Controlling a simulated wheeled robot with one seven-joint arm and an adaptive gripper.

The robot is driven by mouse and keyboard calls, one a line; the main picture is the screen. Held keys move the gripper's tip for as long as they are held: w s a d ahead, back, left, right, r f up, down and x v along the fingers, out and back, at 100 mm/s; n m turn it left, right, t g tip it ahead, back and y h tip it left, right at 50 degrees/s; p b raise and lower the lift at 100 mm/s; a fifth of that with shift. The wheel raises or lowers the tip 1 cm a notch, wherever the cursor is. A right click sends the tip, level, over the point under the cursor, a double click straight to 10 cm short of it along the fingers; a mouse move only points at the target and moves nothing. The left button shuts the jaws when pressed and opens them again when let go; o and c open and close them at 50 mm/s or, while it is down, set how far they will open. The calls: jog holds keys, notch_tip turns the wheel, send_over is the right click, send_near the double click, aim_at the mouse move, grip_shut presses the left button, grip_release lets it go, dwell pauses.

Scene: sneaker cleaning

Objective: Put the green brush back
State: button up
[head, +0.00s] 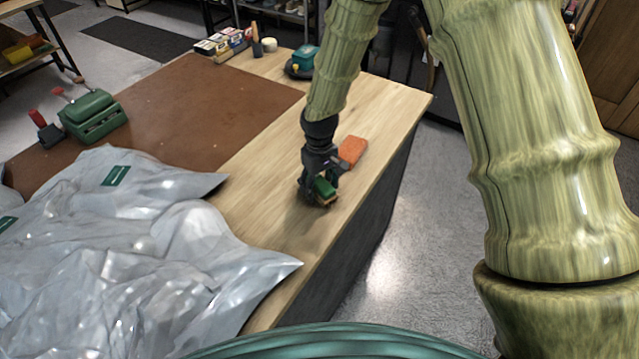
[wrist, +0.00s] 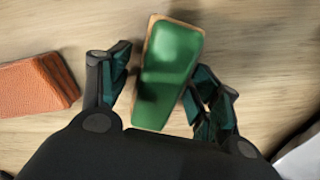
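The green brush (head: 324,188), green-topped with a tan wooden edge, is at my gripper (head: 318,186) over the bare wooden part of the workbench. In the wrist view the brush (wrist: 170,75) lies lengthwise between the two fingers of my gripper (wrist: 160,85). A gap shows between the left finger and the brush. The right finger is close to the brush's right edge, and I cannot tell if it touches. The fingers are apart around the brush, not closed on it. The brush's underside is hidden, and whether it rests on the wood is unclear.
An orange block (head: 352,150) lies just beyond my gripper, left of it in the wrist view (wrist: 35,85). Grey plastic bags (head: 150,250) cover the near left. A brown mat (head: 190,110), a green box (head: 92,115) and several small items stand farther back. The bench's right edge is close.

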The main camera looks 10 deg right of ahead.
aim_at(320, 181)
jog(key=shift+r, duration=0.2)
notch_tip(320, 181, up, 12)
jog(key=b, duration=0.4)
dwell(0.5)
